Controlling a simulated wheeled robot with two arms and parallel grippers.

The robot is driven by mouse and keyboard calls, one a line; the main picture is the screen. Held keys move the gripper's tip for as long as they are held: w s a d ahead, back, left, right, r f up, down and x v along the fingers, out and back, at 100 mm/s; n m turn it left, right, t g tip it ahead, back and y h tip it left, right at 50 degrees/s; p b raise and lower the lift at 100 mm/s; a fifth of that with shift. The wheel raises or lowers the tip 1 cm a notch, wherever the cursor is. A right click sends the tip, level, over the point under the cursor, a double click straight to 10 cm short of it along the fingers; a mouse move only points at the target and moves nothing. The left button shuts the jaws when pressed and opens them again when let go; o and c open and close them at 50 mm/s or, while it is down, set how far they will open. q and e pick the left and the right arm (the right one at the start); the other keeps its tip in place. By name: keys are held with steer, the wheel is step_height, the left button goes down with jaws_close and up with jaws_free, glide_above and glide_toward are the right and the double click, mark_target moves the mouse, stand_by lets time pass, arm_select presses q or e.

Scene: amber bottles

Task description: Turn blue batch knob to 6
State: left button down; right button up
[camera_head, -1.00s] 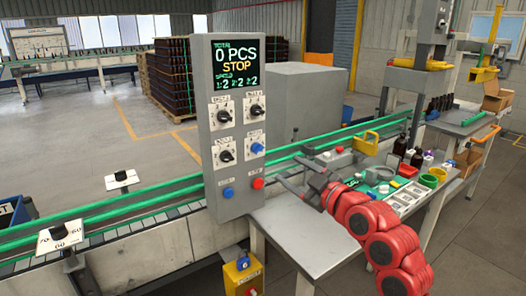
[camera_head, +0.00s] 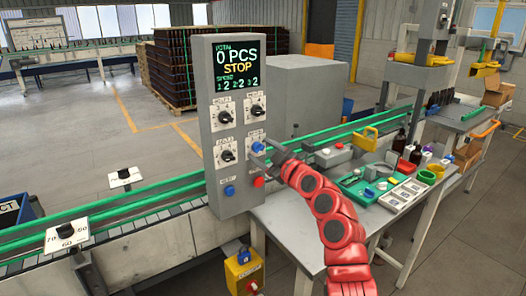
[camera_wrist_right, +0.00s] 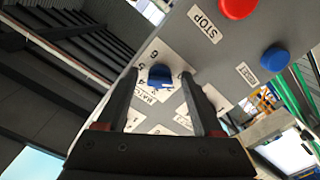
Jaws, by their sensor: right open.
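The blue batch knob (camera_head: 258,147) sits on the grey control panel (camera_head: 198,150), at the right of the lower knob row. In the right wrist view the blue knob (camera_wrist_right: 160,76) stands on a white plate with numbers, a 6 among them, and a partly covered label. Which number it points to is not clear. My right gripper (camera_head: 261,153) is open in front of the panel. In the right wrist view its two fingers (camera_wrist_right: 159,88) lie on either side of the blue knob with gaps; contact is not visible. My left gripper is not in view.
Three black knobs, one of them at the lower left (camera_head: 227,155), share the panel. Below are a blue button (camera_head: 229,190) and a red button (camera_head: 259,181), near my right gripper. The display (camera_head: 236,66) reads 0 PCS, STOP. A table (camera_head: 290,222) with trays stands at right.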

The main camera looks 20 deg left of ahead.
jaws_close()
steer(key=shift+f, duration=0.1)
stand_by(0.4)
